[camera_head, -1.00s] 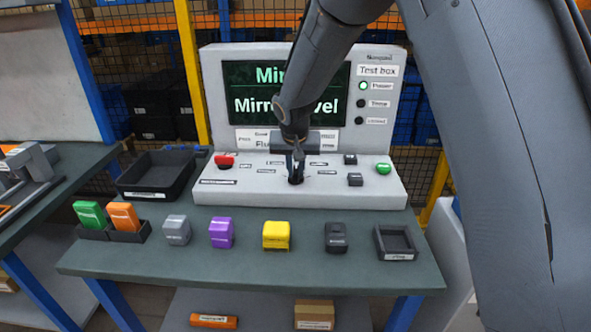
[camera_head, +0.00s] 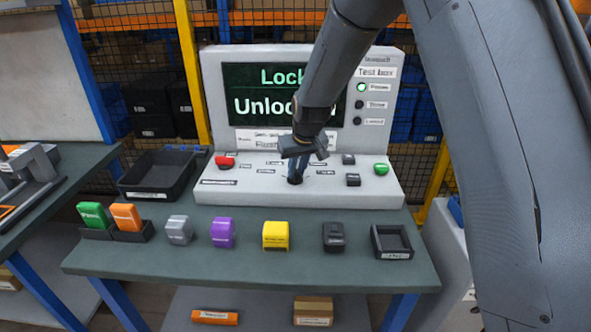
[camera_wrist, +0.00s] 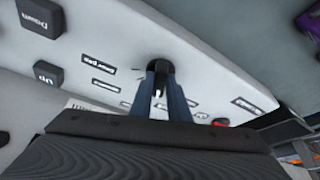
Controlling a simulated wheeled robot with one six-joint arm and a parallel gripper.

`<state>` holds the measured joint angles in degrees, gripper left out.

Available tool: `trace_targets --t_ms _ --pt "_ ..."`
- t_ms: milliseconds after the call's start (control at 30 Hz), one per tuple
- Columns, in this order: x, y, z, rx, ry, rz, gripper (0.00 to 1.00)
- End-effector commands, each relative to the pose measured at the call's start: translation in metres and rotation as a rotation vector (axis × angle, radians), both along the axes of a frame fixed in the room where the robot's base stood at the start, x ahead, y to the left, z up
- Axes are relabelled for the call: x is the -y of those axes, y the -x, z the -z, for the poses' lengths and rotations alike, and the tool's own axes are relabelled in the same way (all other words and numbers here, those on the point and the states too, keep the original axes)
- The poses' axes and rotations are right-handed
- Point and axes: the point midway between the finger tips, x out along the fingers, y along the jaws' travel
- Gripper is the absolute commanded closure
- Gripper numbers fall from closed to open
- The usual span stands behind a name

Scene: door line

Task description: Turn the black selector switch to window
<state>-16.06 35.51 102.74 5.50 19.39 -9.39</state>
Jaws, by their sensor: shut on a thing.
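The black selector switch (camera_wrist: 159,68) sits on the sloped white panel of the test box, with small labels around it. My gripper (camera_wrist: 160,92) is shut on the switch, its two fingers on either side of the knob in the wrist view. In the head view my gripper (camera_head: 296,172) reaches down to the panel's middle, and its fingers hide most of the switch. The screen (camera_head: 285,94) reads "Lock" above a larger word that looks like "Unlocked", partly hidden by my arm. The labels around the switch are too small or blurred to tell which one it points at.
A red button (camera_head: 224,161) is at the panel's left and a green one (camera_head: 381,169) at its right. Two black buttons, "Up" (camera_wrist: 47,73) and "Down" (camera_wrist: 41,17), lie near the switch. Several coloured blocks and a black tray (camera_head: 158,172) stand on the bench.

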Motion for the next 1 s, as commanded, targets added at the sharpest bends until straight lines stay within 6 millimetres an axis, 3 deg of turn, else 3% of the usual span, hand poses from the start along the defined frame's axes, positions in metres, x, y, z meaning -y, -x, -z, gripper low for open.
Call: trace_targets --t_ms 600,1000 --pt "0.0056 -0.0059 0.0035 0.004 0.000 -0.454 1.00" --pt "0.0068 -0.0064 0.0008 0.002 0.001 -0.635 1.00"
